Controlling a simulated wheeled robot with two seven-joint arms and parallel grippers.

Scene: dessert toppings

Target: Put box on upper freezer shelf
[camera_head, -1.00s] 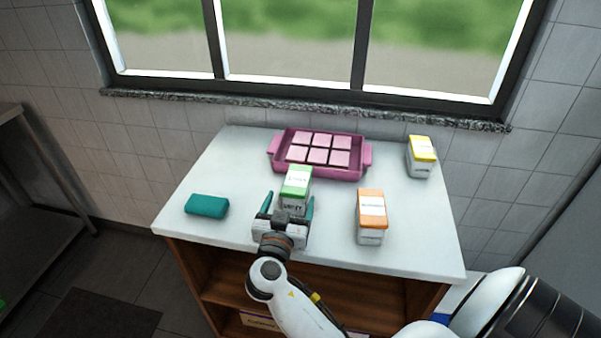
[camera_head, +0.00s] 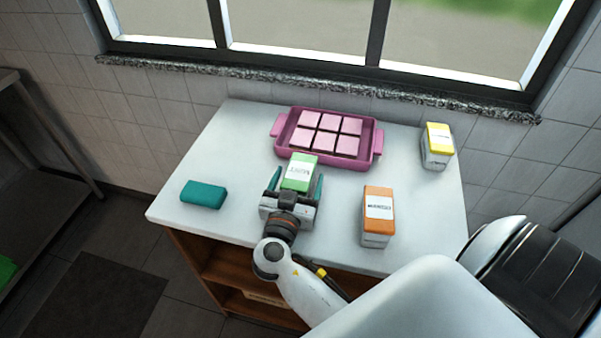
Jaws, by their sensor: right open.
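A green-topped box (camera_head: 300,172) stands on the white counter in front of the pink tray. My right gripper (camera_head: 296,184) is at this box, with its teal fingers apart on either side of it. I cannot tell whether the fingers touch the box. An orange-topped box (camera_head: 377,216) stands to the right of the gripper. A yellow-topped box (camera_head: 437,146) stands at the counter's back right. No freezer shelf can be made out. My left gripper is not in view.
The white counter (camera_head: 235,140) holds a pink tray (camera_head: 277,126) of pink squares at the back and a teal block (camera_head: 203,194) at the left. A window sill (camera_head: 300,82) runs behind.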

